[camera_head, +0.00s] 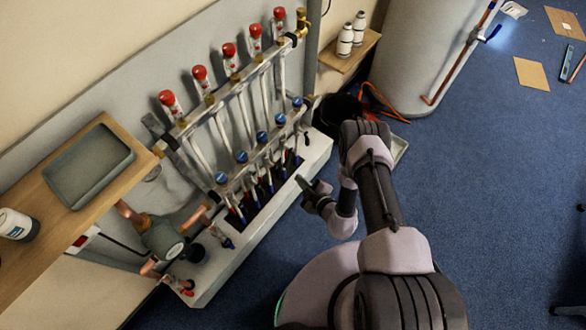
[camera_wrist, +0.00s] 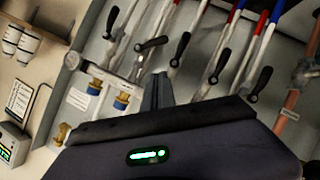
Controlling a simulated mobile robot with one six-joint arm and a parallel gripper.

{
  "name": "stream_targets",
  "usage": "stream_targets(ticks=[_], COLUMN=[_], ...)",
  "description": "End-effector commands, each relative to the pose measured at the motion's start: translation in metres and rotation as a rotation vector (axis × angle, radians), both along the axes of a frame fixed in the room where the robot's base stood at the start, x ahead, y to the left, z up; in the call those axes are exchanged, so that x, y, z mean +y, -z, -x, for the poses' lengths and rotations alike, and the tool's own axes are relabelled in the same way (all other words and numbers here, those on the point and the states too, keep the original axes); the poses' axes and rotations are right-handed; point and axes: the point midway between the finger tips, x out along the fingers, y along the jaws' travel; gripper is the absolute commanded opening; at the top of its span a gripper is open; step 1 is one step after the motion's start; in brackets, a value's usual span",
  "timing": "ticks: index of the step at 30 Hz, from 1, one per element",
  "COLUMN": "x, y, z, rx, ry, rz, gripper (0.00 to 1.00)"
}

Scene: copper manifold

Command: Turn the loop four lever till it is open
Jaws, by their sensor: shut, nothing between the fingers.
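The manifold (camera_head: 232,85) stands on the wall panel with red-capped meters on its upper bar and blue caps on its lower bar. In the wrist view, several black levers hang on the pipes. The second lever from the left (camera_wrist: 151,45) lies crosswise to its pipe, while the others (camera_wrist: 182,48) lie more nearly along theirs. No readable label tells which is loop four. My gripper (camera_wrist: 160,84) is shut and empty, its tips below the crosswise lever in the picture and apparently apart from it. In the head view my gripper (camera_head: 304,186) is beside the manifold's lower right side.
A white ledge (camera_head: 262,218) runs under the manifold. A shelf with two white bottles (camera_head: 345,40) and a large grey cylinder (camera_head: 415,50) stand beyond. A wooden shelf with a grey tray (camera_head: 88,165) is at left. The blue floor at right is mostly clear.

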Motion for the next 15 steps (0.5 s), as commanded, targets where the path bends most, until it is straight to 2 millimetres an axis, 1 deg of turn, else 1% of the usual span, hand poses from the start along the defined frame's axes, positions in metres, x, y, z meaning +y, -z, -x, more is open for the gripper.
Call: stream_targets(ticks=[5,12,14,15], x=[0.018,0.044,0.051,0.047], y=[0.017,0.039,0.044,0.051], z=[-0.025,-0.065,-0.075,-0.079], rx=[-0.003,-0.003,-0.003,0.0], ry=[-0.008,-0.008,-0.008,-0.005], rz=[-0.001,-0.003,-0.003,-0.003], gripper=[0.0,0.0,0.0,0.0])
